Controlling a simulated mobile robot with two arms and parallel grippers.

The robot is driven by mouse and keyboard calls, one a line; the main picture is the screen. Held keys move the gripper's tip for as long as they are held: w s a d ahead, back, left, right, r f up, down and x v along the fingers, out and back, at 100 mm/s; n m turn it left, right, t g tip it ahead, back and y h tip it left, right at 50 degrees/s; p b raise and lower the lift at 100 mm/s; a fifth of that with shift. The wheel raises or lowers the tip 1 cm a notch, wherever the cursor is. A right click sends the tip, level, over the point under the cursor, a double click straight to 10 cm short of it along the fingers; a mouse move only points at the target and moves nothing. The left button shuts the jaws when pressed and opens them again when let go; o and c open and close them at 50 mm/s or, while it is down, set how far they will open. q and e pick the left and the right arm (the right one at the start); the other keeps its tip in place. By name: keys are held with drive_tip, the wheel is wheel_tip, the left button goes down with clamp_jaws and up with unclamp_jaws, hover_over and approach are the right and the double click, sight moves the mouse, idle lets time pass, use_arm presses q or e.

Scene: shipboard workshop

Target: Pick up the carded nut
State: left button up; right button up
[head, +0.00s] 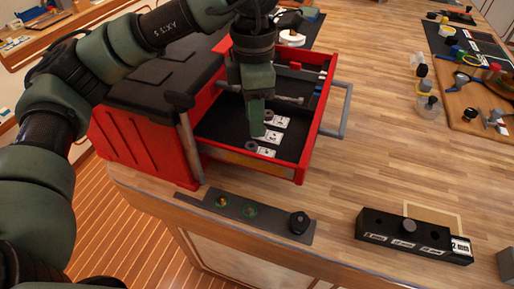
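My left gripper (257,132) points down into the open red drawer (302,160). Its fingertips are just beside several small white cards on the drawer's black floor. One card with a dark nut (276,121) lies to the right of the fingers. A second card (270,136) lies right by the fingertips and is partly covered by them. A third card with a dark round nut (262,151) lies nearer the drawer's front corner. The fingers overlap in this view, so I cannot tell whether they are apart or hold anything. My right gripper is out of view.
The red toolbox (135,140) stands left of the drawer, with a hammer (185,135) upright at its corner. A dark plate with a knob (250,212) and a black holed block (415,235) lie along the bench edge.

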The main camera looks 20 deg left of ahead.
sight(253, 145)
use_arm(q)
drive_tip(key=shift+s+f+p, duration=0.45)
drive_tip(key=shift+f+p, duration=0.05)
drive_tip(key=shift+f, duration=0.25)
wheel_tip(253, 145, down, 4)
drive_tip(key=shift+r+p, duration=0.1)
drive_tip(key=shift+p, duration=0.6)
drive_tip(key=shift+f, duration=0.35)
clamp_jaws()
